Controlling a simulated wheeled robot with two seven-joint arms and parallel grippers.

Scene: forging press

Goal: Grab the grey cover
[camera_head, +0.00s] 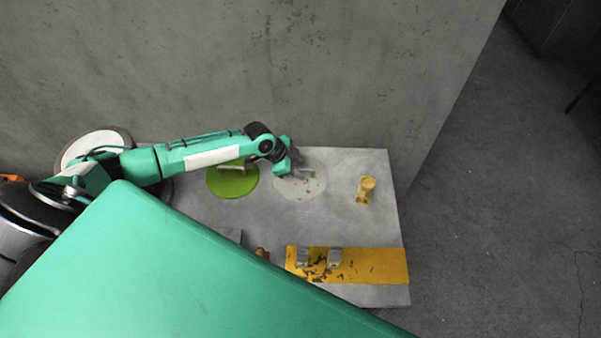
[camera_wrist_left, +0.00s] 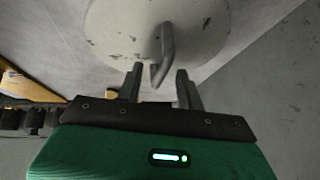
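The grey cover (camera_head: 312,187) is a pale worn disc with a bar handle, lying on the table. In the left wrist view the cover (camera_wrist_left: 110,28) fills the top, and its handle (camera_wrist_left: 167,48) points down toward my left gripper (camera_wrist_left: 158,88). The gripper's two fingers are apart, with the handle's end between or just beyond them; I cannot tell whether they touch it. In the head view my left gripper (camera_head: 297,164) is over the cover's left part. My right gripper is not in view.
A green cover (camera_head: 232,184) with a handle lies just left of the grey one. A yellow part (camera_head: 365,190) stands to the right. A concrete wall (camera_head: 300,70) rises behind the table.

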